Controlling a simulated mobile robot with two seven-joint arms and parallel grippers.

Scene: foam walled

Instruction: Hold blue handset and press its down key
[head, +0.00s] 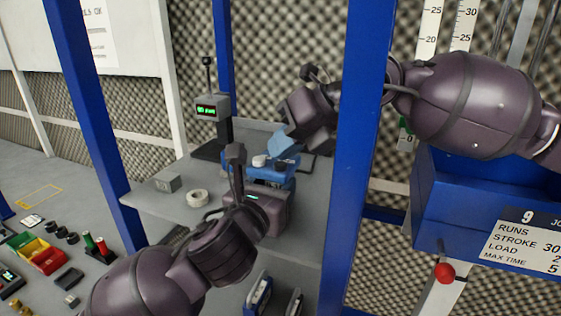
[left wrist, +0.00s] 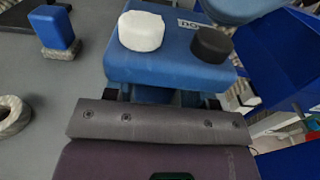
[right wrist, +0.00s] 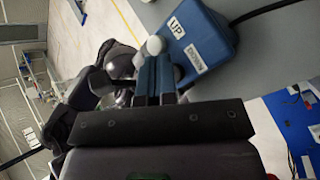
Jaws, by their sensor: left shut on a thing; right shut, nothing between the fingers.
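The blue handset (head: 272,174) is held over the grey bench by my left gripper (head: 264,196), which is shut on it. The left wrist view shows the handset (left wrist: 165,68) with a white key (left wrist: 141,31) and a dark key (left wrist: 211,45), a partly cut-off label beside the dark one. In the right wrist view the handset (right wrist: 204,45) shows UP and DOWN labels, with the white key (right wrist: 154,45) near UP. My right gripper (head: 283,143) is shut and empty, its fingertips (right wrist: 157,68) close by the DOWN label.
A display with green digits (head: 206,108) stands behind. A blue post (head: 362,130) rises close by my right arm. A blue cabinet (head: 450,210) is at right.

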